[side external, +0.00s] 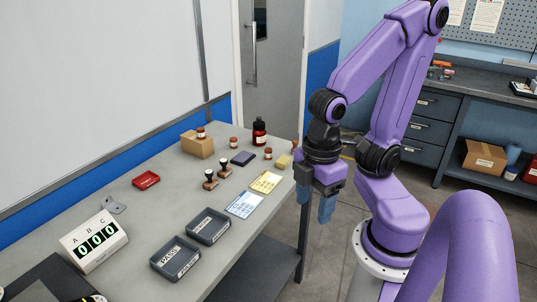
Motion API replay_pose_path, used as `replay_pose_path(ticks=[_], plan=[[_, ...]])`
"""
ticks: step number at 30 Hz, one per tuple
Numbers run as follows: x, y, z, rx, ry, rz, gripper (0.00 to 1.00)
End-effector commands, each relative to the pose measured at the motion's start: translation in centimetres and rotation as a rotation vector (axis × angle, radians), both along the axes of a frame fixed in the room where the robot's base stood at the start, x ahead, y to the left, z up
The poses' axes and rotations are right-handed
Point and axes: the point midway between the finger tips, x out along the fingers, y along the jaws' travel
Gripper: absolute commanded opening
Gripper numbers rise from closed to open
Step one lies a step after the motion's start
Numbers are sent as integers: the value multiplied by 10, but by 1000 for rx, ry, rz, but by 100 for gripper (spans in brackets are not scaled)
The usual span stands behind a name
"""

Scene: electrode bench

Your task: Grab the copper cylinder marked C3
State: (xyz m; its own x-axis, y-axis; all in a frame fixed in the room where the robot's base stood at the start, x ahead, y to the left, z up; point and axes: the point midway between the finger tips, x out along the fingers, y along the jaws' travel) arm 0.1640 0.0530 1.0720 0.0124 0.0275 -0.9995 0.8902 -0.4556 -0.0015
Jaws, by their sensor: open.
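I cannot make out a copper cylinder marked C3 in the side external view. Small reddish-brown cylinder-like pieces with pale bands stand at the table's far end: one on a cardboard box (201,132), one right of the box (233,142), and one farther right (268,153). They are too small to read any mark or be sure of the material. My gripper (315,206) has blue fingers pointing down, apart and with nothing between them. It is at the table's right edge, right of these pieces and apart from them.
The grey table (150,215) holds two dark trays (191,239), a counter reading 000 (94,241), two stamps (225,170), a blue card (244,205), a yellow card (265,182), a red dish (146,180) and a dark red bottle (259,133). The middle-left tabletop is fairly clear.

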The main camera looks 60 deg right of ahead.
Motion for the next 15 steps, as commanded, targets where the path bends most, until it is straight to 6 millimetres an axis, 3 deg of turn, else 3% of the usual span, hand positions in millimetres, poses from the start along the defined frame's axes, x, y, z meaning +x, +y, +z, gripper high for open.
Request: replay_pose_path(ticks=[10,15], plan=[[6,-1,-2,-22,-7,1,61],[49,-13,-12,-176,-47,22,61]])
